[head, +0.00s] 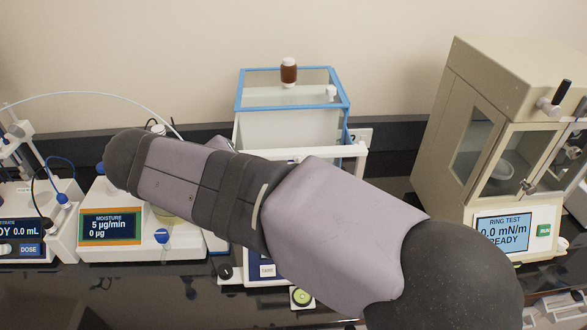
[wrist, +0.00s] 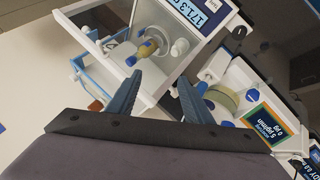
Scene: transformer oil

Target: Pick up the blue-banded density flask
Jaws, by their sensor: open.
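In the wrist view a small flask with yellow-amber liquid (wrist: 122,52) stands inside the clear-walled balance (wrist: 82,12). Small blue parts show beside it; I cannot tell for sure whether one is its band. My gripper (wrist: 160,88) is open and empty, its two dark blue fingers apart. The fingers point toward the balance, with the flask beyond the left finger. In the head view my arm covers the front of the balance, whose blue-edged top (head: 275,103) shows behind it. The flask and my gripper are hidden there.
A brown bottle (head: 289,71) stands on the balance top. The moisture unit (head: 112,226) is left, the beige ring-test cabinet (head: 465,140) right.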

